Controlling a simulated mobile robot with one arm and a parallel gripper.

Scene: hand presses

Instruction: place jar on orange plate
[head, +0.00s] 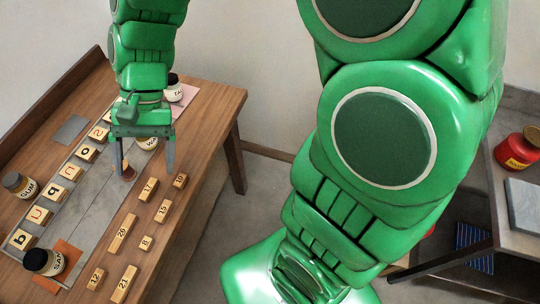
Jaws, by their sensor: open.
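A dark-lidded jar (45,262) with a cream label stands upright at the near left of the table, on the orange plate (70,253), whose corners show around it. My gripper (146,172) is farther back over the table, pointing down, its two fingers spread apart. Nothing is seen held between them. A third jar (173,91) stands at the far end on a pink plate (187,97). A further jar (18,185) stands at the left edge.
Lettered wooden blocks (56,193) line the grey strip (88,212); numbered blocks (122,233) lie to its right. A grey plate (71,130) is bare. A red jar (518,150) stands on another table at right.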

